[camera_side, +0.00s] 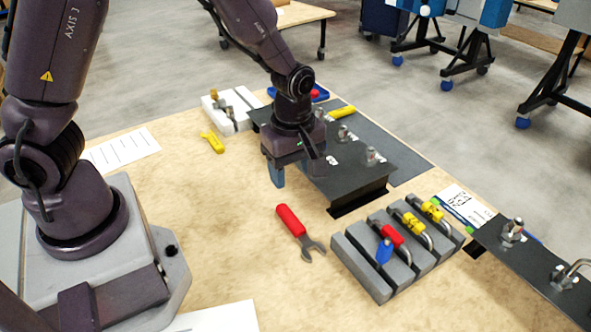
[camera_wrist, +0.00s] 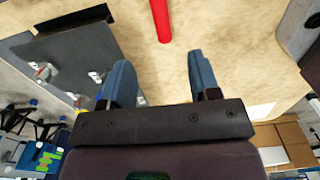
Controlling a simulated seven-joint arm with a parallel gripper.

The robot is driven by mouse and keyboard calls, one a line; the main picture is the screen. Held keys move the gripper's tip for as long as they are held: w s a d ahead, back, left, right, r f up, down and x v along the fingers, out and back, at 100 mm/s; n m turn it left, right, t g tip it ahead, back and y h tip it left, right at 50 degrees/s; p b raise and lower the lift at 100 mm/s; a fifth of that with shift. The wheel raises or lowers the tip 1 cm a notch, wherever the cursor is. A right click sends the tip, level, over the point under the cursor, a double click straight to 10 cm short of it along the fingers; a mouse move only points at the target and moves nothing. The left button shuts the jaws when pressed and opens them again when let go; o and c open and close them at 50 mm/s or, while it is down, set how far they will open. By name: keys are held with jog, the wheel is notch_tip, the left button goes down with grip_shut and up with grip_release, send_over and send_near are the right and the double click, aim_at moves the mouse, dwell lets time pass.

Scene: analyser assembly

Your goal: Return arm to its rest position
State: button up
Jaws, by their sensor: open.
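My gripper (camera_side: 290,172) hangs from the arm above the table, beside the near left edge of a dark raised panel (camera_side: 345,185) with metal fittings. In the wrist view my gripper (camera_wrist: 163,80) shows two blue fingers spread apart with nothing between them. A wrench with a red handle (camera_side: 290,220) lies on the table in front of the gripper. Its red handle (camera_wrist: 161,18) also shows at the top of the wrist view, beyond the fingertips.
A grey slotted block (camera_side: 362,272) holds red, blue and yellow-marked parts at the front right. A second dark panel (camera_side: 535,268) stands at right. A yellow tool (camera_side: 213,142) and a white block (camera_side: 238,122) sit behind. The table's front middle is mostly clear.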

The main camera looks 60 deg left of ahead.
jog(key=s+a+r+m+t, duration=0.1)
jog(key=s+r+m+t, duration=0.1)
jog(key=s+r+m, duration=0.5)
jog(key=s+a+r+m+t, duration=0.2)
jog(key=s+r+m, duration=0.4)
jog(key=r+m, duration=0.5)
notch_tip(320, 180, up, 3)
jog(key=shift+s+a+f+t, duration=0.1)
jog(key=shift+s+a+t, duration=0.1)
jog(key=shift+s+t, duration=0.3)
jog(key=shift+w, duration=0.1)
